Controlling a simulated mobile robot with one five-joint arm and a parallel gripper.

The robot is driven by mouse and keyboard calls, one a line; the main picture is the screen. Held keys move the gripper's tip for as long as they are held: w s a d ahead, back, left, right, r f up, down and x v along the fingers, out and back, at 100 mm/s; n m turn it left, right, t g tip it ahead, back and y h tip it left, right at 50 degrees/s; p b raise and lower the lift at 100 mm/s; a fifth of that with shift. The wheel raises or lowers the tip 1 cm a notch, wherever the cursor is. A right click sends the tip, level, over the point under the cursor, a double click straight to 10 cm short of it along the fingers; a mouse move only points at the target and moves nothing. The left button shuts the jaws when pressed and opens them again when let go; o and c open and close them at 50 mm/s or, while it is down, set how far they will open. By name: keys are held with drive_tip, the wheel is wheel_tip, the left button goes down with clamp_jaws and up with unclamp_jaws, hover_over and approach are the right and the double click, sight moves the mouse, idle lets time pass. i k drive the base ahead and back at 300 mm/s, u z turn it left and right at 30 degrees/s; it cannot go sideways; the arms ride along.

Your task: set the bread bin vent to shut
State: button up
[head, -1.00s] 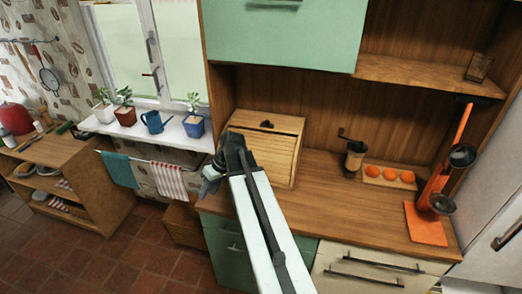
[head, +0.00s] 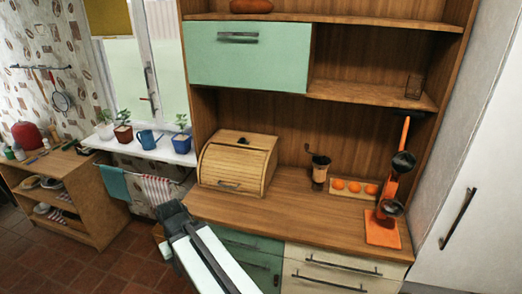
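The wooden bread bin (head: 236,164) with a slatted roll front stands on the left end of the wooden counter. Its front is down, with a handle low on it. A small dark vent knob (head: 242,140) sits on its top; its setting is too small to read. My gripper (head: 168,212) is at the lower left, in front of and below the bread bin, apart from it. The fingers are hidden or too dark to tell open from shut.
A coffee grinder (head: 319,170), a board with oranges (head: 352,188) and an orange juicer press (head: 388,200) stand to the right on the counter (head: 285,208). A green cabinet (head: 250,55) hangs above. Potted plants and a blue watering can (head: 147,139) line the windowsill.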

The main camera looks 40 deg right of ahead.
sight(243, 141)
drive_tip(key=u, duration=0.05)
drive_tip(key=k, duration=0.6)
drive_tip(key=z, duration=0.5)
drive_tip(key=i, duration=1.8)
drive_tip(key=u, duration=0.75)
